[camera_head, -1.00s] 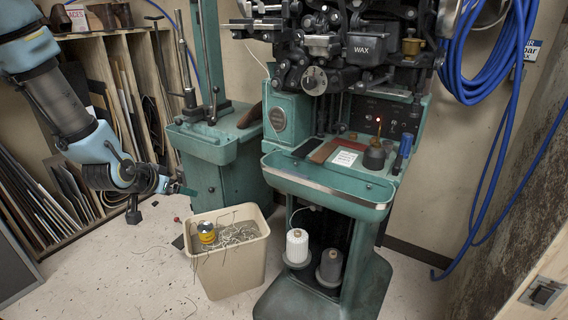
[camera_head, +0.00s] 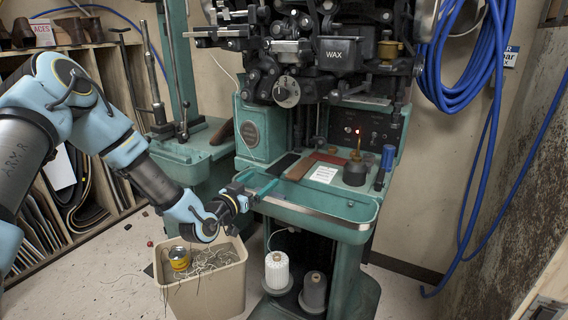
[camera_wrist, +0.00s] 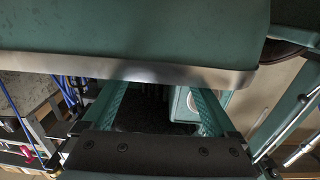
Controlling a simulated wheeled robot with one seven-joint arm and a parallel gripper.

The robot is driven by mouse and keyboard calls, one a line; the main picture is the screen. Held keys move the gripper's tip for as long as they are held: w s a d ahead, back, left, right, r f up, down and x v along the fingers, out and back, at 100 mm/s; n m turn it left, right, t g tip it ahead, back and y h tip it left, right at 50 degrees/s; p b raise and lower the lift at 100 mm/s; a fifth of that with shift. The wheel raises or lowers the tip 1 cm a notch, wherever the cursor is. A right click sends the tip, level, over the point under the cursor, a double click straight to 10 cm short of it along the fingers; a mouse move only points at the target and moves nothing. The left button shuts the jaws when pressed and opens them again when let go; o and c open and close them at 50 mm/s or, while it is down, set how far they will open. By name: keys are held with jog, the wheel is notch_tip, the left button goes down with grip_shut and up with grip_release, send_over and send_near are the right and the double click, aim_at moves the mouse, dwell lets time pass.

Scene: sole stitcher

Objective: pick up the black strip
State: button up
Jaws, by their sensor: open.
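The black strip (camera_head: 283,163) lies flat on the green machine's work table, left of a brown strip (camera_head: 306,166). My gripper (camera_head: 262,193) is at the left front edge of the machine's tray (camera_head: 335,211), in front of the black strip and apart from it. The gripper's two green fingers (camera_wrist: 158,108) are spread in the wrist view with nothing held between them. The tray's metal edge (camera_wrist: 150,69) crosses the wrist view close to the fingertips. I cannot make out the black strip in the wrist view.
The machine head (camera_head: 330,55) overhangs the table. A beige bin (camera_head: 215,285) stands below my arm, with thread spools (camera_head: 277,270) beside it.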

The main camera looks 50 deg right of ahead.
aim_at(271, 172)
jog(key=p+x, duration=0.1)
jog(key=x, duration=0.4)
jog(key=shift+f, duration=0.1)
jog(key=c, duration=1.4)
jog(key=shift+c, duration=0.2)
